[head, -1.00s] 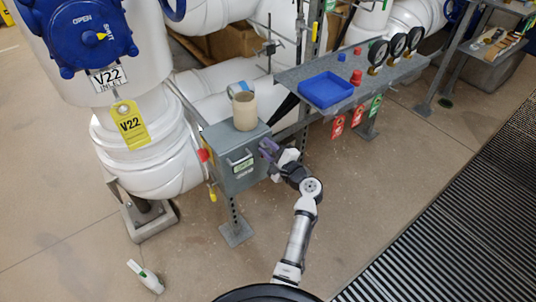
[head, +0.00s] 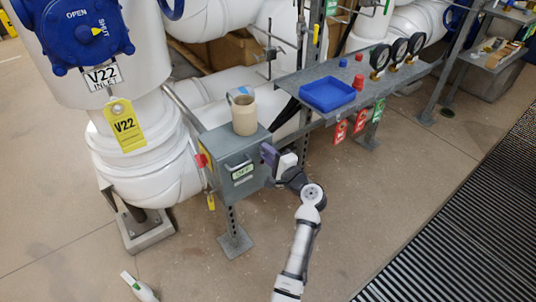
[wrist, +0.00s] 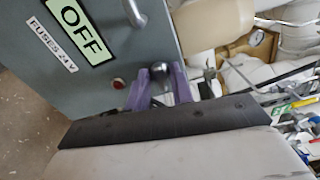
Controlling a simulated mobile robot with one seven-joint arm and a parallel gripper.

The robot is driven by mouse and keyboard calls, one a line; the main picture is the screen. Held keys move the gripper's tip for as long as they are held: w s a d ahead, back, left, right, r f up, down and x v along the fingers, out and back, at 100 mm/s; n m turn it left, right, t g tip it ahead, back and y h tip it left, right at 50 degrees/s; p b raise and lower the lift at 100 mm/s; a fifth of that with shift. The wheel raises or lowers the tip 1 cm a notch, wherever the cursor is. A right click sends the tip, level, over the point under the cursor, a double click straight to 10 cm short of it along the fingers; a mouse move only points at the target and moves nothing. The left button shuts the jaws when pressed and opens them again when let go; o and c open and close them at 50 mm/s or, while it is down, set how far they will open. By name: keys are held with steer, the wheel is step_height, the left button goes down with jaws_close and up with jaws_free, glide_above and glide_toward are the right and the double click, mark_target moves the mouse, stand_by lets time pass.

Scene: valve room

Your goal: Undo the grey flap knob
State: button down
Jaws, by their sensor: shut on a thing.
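The grey metal box (head: 230,157) stands on a post at the lower left of the shelf, with an "OFF" label and a handle on its front. My gripper (head: 270,155) is at the right edge of the box's front. In the wrist view its purple fingertips (wrist: 160,82) are shut around a small grey round knob (wrist: 159,72) beside the box front. The fingers hide part of the knob, so its turn cannot be told. The box front (wrist: 100,85) looks closed against the box.
A tan cup (head: 244,114) stands on the box. To the right, a shelf (head: 300,74) holds a blue tray (head: 327,94) and gauges (head: 398,48). A white bottle (head: 138,286) is on the floor. White pipes are close at the left. The floor in front is open.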

steer(key=c, duration=1.5)
jaws_free()
steer(key=p+v, duration=0.1)
steer(key=v, duration=1.2)
steer(key=shift+s+d, duration=0.2)
steer(key=shift+s, duration=0.15)
